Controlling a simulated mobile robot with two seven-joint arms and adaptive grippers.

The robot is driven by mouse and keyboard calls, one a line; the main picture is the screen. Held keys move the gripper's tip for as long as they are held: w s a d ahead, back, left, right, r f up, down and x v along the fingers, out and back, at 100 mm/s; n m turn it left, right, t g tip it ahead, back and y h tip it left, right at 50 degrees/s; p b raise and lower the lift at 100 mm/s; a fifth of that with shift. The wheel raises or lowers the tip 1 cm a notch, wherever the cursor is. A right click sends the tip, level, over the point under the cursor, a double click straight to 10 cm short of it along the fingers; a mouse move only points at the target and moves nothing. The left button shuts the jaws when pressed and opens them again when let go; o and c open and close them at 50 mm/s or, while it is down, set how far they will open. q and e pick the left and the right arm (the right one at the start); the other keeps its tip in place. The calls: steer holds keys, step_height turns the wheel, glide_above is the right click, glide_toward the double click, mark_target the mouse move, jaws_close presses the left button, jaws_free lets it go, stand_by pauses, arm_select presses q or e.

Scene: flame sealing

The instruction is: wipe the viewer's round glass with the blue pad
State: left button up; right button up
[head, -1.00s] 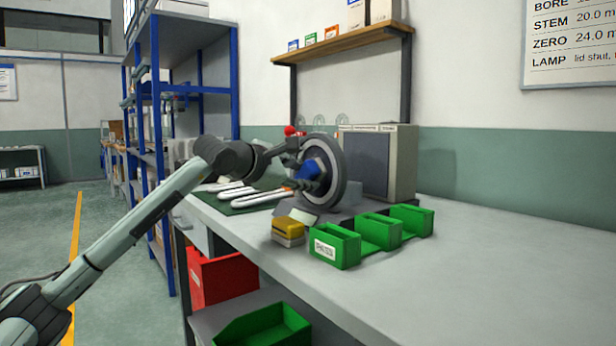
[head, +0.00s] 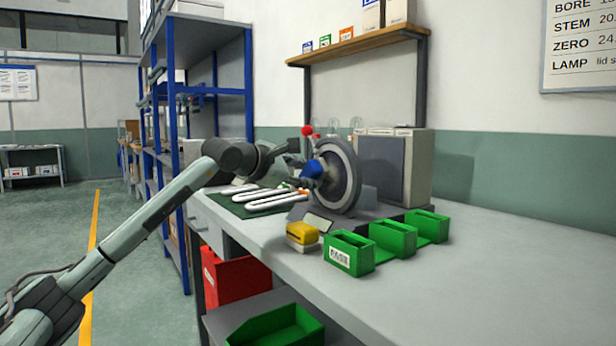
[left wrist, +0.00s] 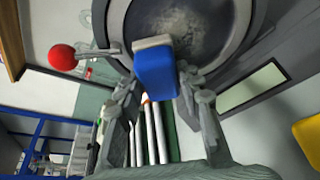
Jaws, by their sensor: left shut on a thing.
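My left gripper (left wrist: 155,95) is shut on the blue pad (left wrist: 155,72), which has a pale edge layer toward the glass. The pad is held at the lower part of the viewer's round glass (left wrist: 180,28), which looks smudged grey inside a dark ring. Whether pad and glass touch I cannot tell. In the head view the pad (head: 313,169) is in front of the grey round viewer (head: 351,178), left of its centre. A red ball knob (left wrist: 62,57) sits beside the ring. My right gripper is in neither view.
A yellow block (head: 302,233) and green bins (head: 350,254) stand on the bench (head: 480,262) in front of the viewer. White tubes lie on a green mat (head: 232,207) to the left. A grey cabinet (head: 415,170) stands behind. The bench's right side is clear.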

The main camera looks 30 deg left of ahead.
arm_select(q)
steer(key=shift+s+d+b, duration=0.2)
steer(key=shift+d, duration=0.25)
steer(key=shift+s+d+b, duration=0.15)
steer(key=shift+s+d, duration=0.05)
steer(key=shift+d, duration=0.25)
steer(key=shift+s+d+b, duration=0.15)
steer(key=shift+s+d, duration=0.15)
steer(key=shift+d, duration=0.5)
steer(key=shift+s+d+b, duration=0.15)
steer(key=shift+s+d, duration=0.15)
steer(key=shift+d, duration=0.55)
steer(key=shift+s+d+b, duration=0.15)
steer(key=shift+s+d, duration=0.15)
steer(key=shift+d, duration=0.5)
steer(key=shift+s+d, duration=0.15)
steer(key=shift+w+a+p, duration=0.15)
steer(key=shift+w+a, duration=0.35)
steer(key=shift+a, duration=0.7)
steer(key=shift+w+a+p, duration=0.15)
steer(key=shift+w+a, duration=0.35)
steer(key=shift+a, duration=0.65)
steer(key=shift+w+a+p, duration=0.15)
steer(key=shift+w+a, duration=0.35)
steer(key=shift+a, duration=0.7)
steer(key=shift+s, duration=0.1)
